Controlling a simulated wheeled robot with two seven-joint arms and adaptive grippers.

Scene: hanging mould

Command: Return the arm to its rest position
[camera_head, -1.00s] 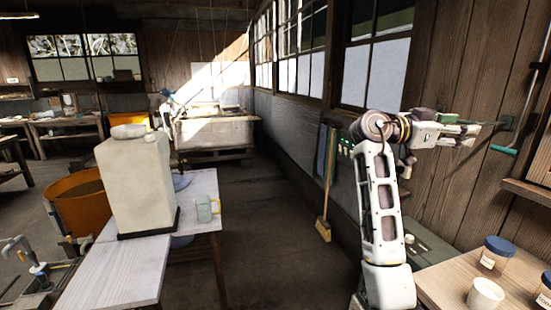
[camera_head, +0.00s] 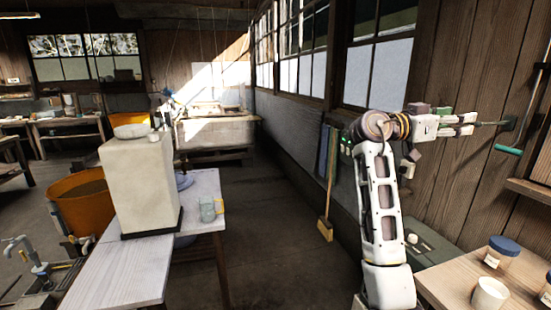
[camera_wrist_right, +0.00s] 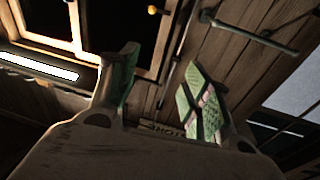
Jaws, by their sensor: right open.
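My right arm stands at the right of the head view, its forearm bent to point right. My right gripper (camera_head: 468,124) is held up in front of the wooden wall, above the right-hand table. In the right wrist view its two green-padded fingers (camera_wrist_right: 160,92) stand apart with nothing between them. Behind them are dark ceiling boards, a lit lamp and windows. My left gripper is in neither view.
A tool with a green handle (camera_head: 508,150) hangs on the wall just beyond the gripper. Below stand a blue-lidded jar (camera_head: 501,253) and a white cup (camera_head: 489,294) on a wooden table (camera_head: 452,288). A pale block (camera_head: 137,185) and a glass mug (camera_head: 207,209) stand left. The central floor is clear.

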